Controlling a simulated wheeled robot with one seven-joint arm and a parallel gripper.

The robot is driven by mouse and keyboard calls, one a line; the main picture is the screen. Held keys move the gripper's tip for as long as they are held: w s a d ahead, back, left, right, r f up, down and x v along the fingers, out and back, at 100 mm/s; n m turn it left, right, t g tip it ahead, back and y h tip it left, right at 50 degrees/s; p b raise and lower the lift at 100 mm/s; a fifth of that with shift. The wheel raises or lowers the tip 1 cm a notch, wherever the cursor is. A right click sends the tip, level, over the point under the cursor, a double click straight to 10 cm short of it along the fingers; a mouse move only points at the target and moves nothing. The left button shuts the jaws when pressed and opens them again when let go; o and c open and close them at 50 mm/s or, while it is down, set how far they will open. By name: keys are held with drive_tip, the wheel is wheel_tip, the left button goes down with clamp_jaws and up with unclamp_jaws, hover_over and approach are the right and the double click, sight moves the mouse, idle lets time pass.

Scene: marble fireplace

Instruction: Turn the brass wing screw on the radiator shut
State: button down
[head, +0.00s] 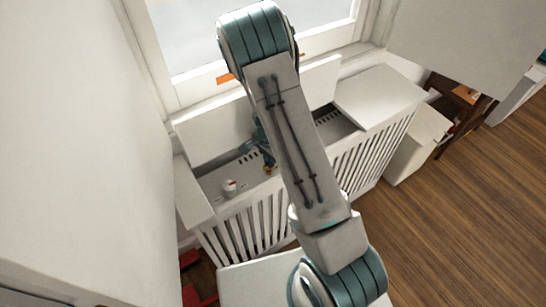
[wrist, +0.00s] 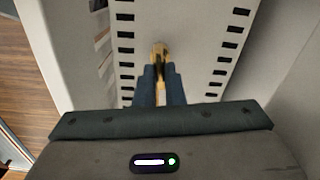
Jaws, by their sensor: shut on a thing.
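The brass wing screw (wrist: 160,50) shows in the wrist view between and just beyond the fingertips of my gripper (wrist: 160,72). The fingers are closed on it, and they hide part of it. In the head view, my gripper (head: 267,160) is down in the open top of the radiator (head: 212,184), mostly behind my arm. A small brass-coloured spot, the screw (head: 269,169), shows at its tip. How far the screw is turned cannot be told.
A white round knob (head: 230,187) stands inside the cover, left of my gripper. The slatted white cover (head: 245,228) has raised lid panels at the back and a flat lid (head: 380,97) at right. A window is behind. Wood floor (head: 460,210) lies open at right.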

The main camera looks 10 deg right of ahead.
drive_tip(key=shift+w+a+r+m, duration=0.15)
drive_tip(key=shift+w+a+m, duration=0.15)
drive_tip(key=shift+m, duration=0.6)
drive_tip(key=shift+a, duration=0.1)
drive_tip(key=c, duration=1.5)
unclamp_jaws()
drive_tip(key=shift+a, duration=0.15)
drive_tip(key=shift+s+d, duration=0.1)
drive_tip(key=shift+d, duration=0.25)
wheel_tip(320, 180, up, 14)
drive_tip(key=shift+f+p, duration=0.15)
drive_tip(key=shift+p, duration=0.6)
